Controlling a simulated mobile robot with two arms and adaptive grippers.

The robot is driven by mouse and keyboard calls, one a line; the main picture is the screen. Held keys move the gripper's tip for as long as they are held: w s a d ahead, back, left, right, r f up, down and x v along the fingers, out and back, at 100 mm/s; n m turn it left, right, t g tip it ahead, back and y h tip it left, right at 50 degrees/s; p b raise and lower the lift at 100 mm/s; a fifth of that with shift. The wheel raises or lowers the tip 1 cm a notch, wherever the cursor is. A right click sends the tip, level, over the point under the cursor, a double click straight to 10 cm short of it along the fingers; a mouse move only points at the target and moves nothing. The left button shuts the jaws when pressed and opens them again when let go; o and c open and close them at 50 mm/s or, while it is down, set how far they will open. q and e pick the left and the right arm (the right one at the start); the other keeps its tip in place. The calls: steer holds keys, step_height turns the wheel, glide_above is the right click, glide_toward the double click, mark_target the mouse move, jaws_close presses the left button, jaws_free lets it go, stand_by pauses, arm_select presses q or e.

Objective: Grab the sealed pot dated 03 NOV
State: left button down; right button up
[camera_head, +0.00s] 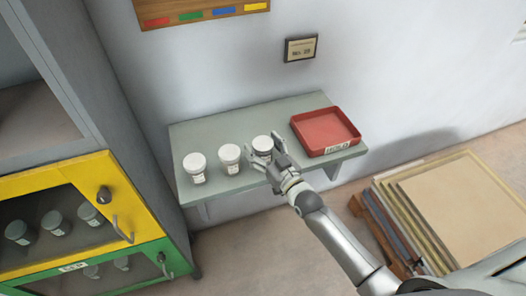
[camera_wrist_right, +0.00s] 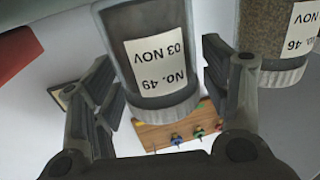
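The pot dated 03 NOV (camera_wrist_right: 160,60) is upside down in the right wrist view; its label reads No. 49. In the head view this pot (camera_head: 262,142) is the rightmost of three white-lidded pots on the grey wall shelf. My right gripper (camera_head: 268,160) is at this pot, with a finger on either side. In the right wrist view the fingers (camera_wrist_right: 165,80) are spread apart around it; firm contact cannot be told. A neighbouring pot, No. 46 (camera_wrist_right: 275,35), stands just beyond one finger. My left gripper is not in view.
A red tray (camera_head: 309,150) stands on the shelf right of the pots. Two more pots (camera_head: 229,155) (camera_head: 195,164) stand to the left. A cabinet with yellow (camera_head: 118,205) and green-framed doors is at left. Stacked boards (camera_head: 465,205) lie on the floor at right.

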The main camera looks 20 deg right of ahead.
steer(key=c, duration=0.7)
steer(key=shift+c, duration=0.3)
steer(key=shift+r, duration=0.1)
